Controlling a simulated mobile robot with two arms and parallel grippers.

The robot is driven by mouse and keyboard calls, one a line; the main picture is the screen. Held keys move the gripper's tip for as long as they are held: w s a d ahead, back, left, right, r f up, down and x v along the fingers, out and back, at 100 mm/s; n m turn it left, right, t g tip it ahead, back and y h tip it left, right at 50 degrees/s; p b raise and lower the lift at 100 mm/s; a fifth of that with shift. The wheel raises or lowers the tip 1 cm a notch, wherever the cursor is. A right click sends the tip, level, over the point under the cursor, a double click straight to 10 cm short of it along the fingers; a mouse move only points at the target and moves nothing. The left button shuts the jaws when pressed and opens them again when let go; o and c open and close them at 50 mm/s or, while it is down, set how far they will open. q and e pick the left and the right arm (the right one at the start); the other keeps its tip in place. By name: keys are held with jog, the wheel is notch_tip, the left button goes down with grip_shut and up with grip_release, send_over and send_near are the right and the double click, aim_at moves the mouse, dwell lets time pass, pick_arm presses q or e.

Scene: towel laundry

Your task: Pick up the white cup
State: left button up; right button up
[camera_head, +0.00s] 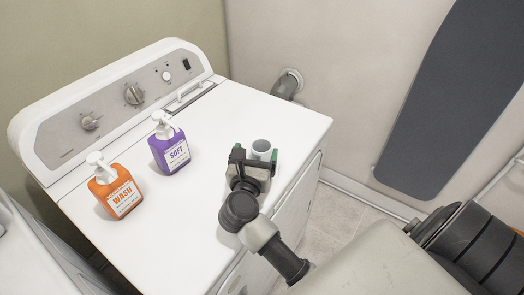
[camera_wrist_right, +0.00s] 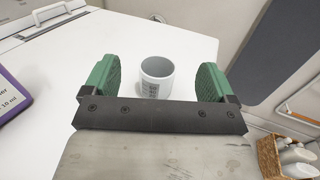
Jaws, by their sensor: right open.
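The white cup (camera_head: 261,147) stands upright on top of the white washing machine, near its right end. In the right wrist view the cup (camera_wrist_right: 156,76) shows its open grey inside and a printed patch on its side. My right gripper (camera_head: 256,158) is open, with its green fingers (camera_wrist_right: 156,84) on either side of the cup and gaps on both sides. The cup's lower part is partly hidden behind the gripper in the head view. My left gripper is not in view.
An orange WASH bottle (camera_head: 116,190) and a purple SOFT bottle (camera_head: 170,148) stand left on the washing machine (camera_head: 235,105). A dark ironing board (camera_head: 450,100) leans at the right wall. A wicker basket (camera_wrist_right: 285,158) shows low right in the wrist view.

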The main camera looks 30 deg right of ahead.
aim_at(263, 141)
notch_tip(263, 141, down, 4)
jog(key=shift+w+d+f+p, duration=0.1)
jog(key=shift+w+d+p, duration=0.25)
jog(key=shift+d, duration=0.1)
jog(key=shift+x, duration=1)
jog(key=p+x, duration=0.1)
jog(key=x, duration=0.3)
jog(key=shift+w+d+f, duration=0.1)
jog(key=shift+f, duration=0.05)
jog(key=shift+w+d, duration=0.15)
jog(key=shift+c, duration=0.8)
jog(key=c, duration=0.8)
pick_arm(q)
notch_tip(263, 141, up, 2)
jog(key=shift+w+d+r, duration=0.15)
pick_arm(e)
jog(key=shift+c, duration=0.2)
